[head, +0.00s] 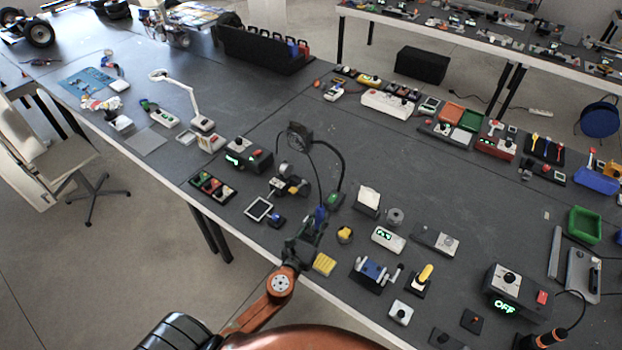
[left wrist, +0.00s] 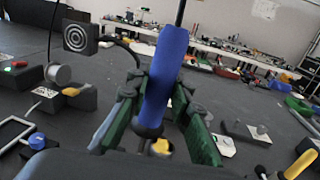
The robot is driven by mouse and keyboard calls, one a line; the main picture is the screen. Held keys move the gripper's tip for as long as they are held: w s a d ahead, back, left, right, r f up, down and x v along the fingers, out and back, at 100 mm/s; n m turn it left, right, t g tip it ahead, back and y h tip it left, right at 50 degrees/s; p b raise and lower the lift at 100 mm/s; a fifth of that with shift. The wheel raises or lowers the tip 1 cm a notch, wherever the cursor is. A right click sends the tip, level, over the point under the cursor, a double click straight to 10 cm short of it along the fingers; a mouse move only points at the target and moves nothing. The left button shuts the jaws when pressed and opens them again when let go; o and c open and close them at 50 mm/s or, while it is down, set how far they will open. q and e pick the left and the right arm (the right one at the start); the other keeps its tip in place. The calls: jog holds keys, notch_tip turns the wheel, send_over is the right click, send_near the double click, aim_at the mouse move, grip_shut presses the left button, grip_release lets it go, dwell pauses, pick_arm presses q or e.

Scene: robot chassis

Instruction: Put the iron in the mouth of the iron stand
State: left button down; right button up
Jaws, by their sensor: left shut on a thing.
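The iron has a blue handle (head: 320,214) and stands roughly upright, tilted slightly. My left gripper (head: 306,237) is shut on it, above the near side of the table. In the left wrist view the blue handle (left wrist: 166,75) fills the space between the green-and-black fingers (left wrist: 160,110), with a thin dark part above it. What looks like the iron stand (head: 292,187) is a dark base with a grey round mouth and a yellow patch. It lies beyond and left of the gripper, apart from the iron. It also shows in the left wrist view (left wrist: 70,96). My right gripper is out of sight.
A black square head (head: 300,135) on a curved neck (head: 340,165) rises behind the stand. A white-framed panel (head: 259,209) lies left of the gripper. A yellow block (head: 324,264) lies beside the gripper. Several devices crowd the table to the right.

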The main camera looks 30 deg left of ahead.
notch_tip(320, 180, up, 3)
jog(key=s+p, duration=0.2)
pick_arm(q)
jog(key=w+a+r+n+y, duration=0.2)
jog(key=w+a+r, duration=0.1)
jog(key=w+a, duration=0.55)
jog(key=f+b, duration=0.1)
jog(key=f, duration=0.1)
jog(key=f+b, duration=0.4)
jog(key=shift+s, duration=0.35)
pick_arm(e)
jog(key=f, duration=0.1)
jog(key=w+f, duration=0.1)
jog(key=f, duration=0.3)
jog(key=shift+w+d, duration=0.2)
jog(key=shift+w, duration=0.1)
pick_arm(q)
jog(key=shift+r, duration=0.1)
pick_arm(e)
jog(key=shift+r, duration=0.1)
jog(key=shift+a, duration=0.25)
